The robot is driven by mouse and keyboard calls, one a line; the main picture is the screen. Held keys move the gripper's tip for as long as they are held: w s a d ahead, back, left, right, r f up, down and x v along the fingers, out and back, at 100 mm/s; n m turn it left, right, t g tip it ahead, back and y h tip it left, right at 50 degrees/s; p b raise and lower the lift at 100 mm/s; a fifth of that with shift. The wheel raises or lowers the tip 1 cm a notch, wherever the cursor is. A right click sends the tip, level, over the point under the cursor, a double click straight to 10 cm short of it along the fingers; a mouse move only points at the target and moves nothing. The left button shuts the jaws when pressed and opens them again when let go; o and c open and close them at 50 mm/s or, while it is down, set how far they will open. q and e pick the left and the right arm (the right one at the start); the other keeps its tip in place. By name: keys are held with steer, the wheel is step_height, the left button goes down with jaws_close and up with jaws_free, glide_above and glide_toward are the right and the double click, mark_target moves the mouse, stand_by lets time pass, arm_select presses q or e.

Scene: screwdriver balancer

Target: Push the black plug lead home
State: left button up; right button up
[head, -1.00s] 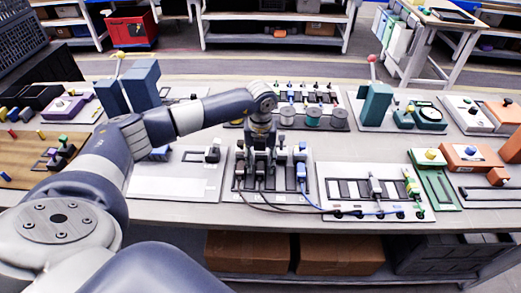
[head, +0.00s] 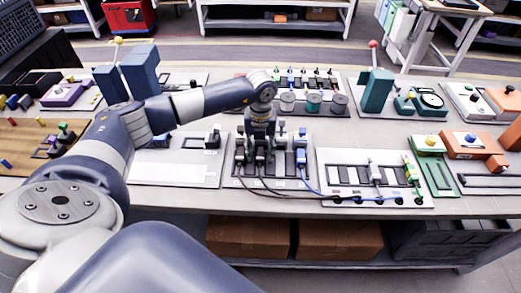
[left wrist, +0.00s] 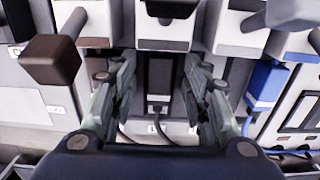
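The black plug (left wrist: 158,88) stands in the middle of the left wrist view, below a white socket block, with its dark lead running down from it. My left gripper (left wrist: 160,82) has one finger on each side of this plug, with gaps visible between fingers and plug. In the head view my left gripper (head: 261,143) points down over the plug panel (head: 273,184) and hides part of its middle. I cannot tell how far the plug sits in its socket. The blue plug (left wrist: 266,84) is to the right; it also shows in the head view (head: 301,152). My right gripper is not in view.
A dark brown block-shaped handle (left wrist: 50,60) is close left of the left gripper. Dark and blue leads run right across to a white panel (head: 372,185). A mostly bare white board (head: 178,172) lies to the left. Other fixtures stand behind on the table.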

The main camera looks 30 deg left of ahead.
mark_target(261, 152)
arm_select(q)
steer(key=shift+r, duration=0.1)
step_height(261, 152, up, 12)
stand_by(0.5)
steer(key=shift+c, duration=0.6)
